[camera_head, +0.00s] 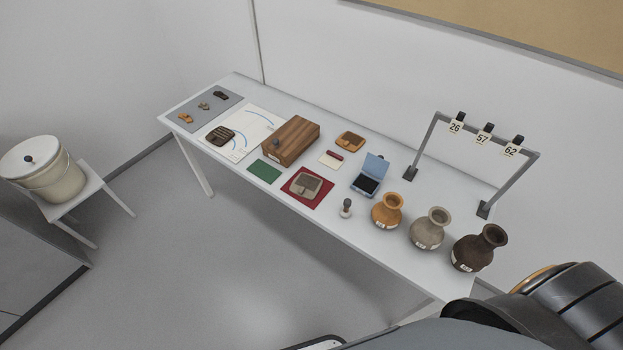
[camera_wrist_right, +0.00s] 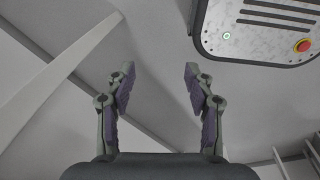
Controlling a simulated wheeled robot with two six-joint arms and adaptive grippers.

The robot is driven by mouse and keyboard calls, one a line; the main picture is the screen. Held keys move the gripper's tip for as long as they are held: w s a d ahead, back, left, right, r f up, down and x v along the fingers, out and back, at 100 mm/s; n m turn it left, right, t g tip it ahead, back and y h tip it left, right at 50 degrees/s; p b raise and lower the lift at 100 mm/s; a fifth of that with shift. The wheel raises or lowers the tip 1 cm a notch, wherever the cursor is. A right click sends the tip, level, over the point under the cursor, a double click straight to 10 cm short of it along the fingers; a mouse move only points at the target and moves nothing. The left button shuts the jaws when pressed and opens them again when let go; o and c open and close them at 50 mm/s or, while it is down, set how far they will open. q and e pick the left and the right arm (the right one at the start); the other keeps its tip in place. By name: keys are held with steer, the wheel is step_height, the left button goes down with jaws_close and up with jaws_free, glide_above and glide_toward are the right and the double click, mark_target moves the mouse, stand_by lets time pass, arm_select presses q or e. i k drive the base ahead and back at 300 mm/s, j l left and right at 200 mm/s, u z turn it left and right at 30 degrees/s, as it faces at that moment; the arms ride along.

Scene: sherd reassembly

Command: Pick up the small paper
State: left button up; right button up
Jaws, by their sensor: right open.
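A small cream paper (camera_head: 328,161) lies flat on the white table (camera_head: 349,220), between the wooden box and the blue case. A small red object (camera_head: 335,155) rests on or against its far edge and hides part of it. A larger white sheet with blue curved lines (camera_head: 262,120) lies further left. My right gripper (camera_wrist_right: 158,88) shows in the right wrist view, open and empty, over the floor and away from the table items. My left gripper is not in view.
Around the paper are a wooden box (camera_head: 291,141), an open blue case (camera_head: 370,176), a brown pouch-like item (camera_head: 350,141) and a red mat (camera_head: 322,199). Several vases, including an orange one (camera_head: 387,211), and a grey tag frame (camera_head: 425,142) stand right. Floor in front is clear.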

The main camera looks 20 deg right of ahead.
mark_target(334, 161)
steer(key=i+j+z, duration=0.15)
steer(key=z, duration=0.3)
steer(key=i+j+z, duration=0.1)
steer(key=z, duration=0.3)
steer(key=j+z, duration=0.25)
steer(key=z, duration=0.2)
steer(key=i+j+z, duration=0.15)
steer(key=j, duration=0.7)
steer(key=i+j+z, duration=0.2)
steer(key=j, duration=0.65)
steer(key=j+z, duration=0.15)
steer(key=j, duration=0.7)
